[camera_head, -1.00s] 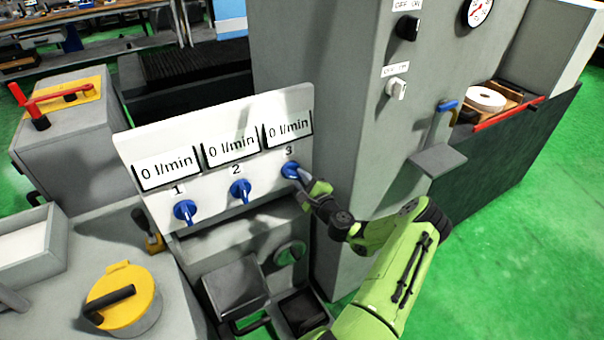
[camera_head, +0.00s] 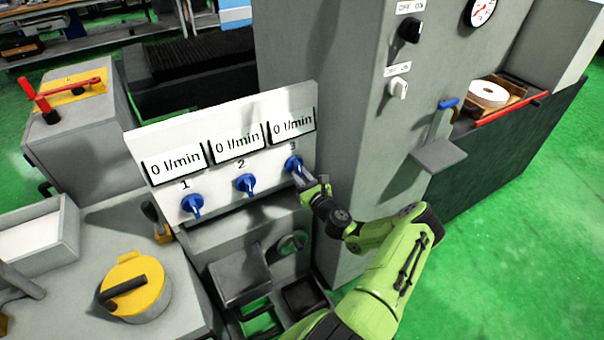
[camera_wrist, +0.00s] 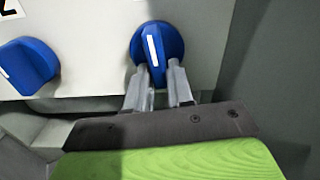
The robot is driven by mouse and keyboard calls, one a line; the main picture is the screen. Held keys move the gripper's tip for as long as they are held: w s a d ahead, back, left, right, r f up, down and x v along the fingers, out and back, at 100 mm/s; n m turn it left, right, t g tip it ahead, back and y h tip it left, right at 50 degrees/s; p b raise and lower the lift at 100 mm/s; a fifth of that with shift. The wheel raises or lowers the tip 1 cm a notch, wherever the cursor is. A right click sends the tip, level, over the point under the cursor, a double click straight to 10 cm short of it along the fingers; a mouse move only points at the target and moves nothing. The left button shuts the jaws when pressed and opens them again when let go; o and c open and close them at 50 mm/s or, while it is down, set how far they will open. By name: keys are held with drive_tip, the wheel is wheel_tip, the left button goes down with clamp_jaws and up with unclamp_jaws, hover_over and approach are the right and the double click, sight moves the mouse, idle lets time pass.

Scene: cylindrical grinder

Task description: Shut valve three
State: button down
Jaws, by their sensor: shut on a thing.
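Valve three is a blue round knob (camera_head: 293,163) under the number 3 at the right end of the white panel (camera_head: 222,180). In the wrist view the knob (camera_wrist: 157,48) has a raised grip with a white line, nearly upright and tilted slightly. My gripper (camera_head: 302,173) reaches it from the lower right. In the wrist view its two grey fingers (camera_wrist: 162,78) are shut on the lower part of the knob's grip. The display above valve three (camera_head: 291,129) reads 0 l/min.
Blue valve two (camera_head: 245,184) and valve one (camera_head: 192,205) sit to the left on the same panel, each under a 0 l/min display. A grey cabinet (camera_head: 345,130) rises close on the right. A yellow-lidded pot (camera_head: 135,288) stands at the lower left.

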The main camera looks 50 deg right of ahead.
drive_tip(key=shift+a+m, duration=0.1)
drive_tip(key=shift+m, duration=0.5)
drive_tip(key=c, duration=1.1)
unclamp_jaws()
drive_tip(key=p+v, duration=0.1)
drive_tip(key=v, duration=1.4)
drive_tip(key=shift+s+a+p, duration=0.15)
drive_tip(key=shift+s+p, duration=0.15)
drive_tip(key=shift+s, duration=0.05)
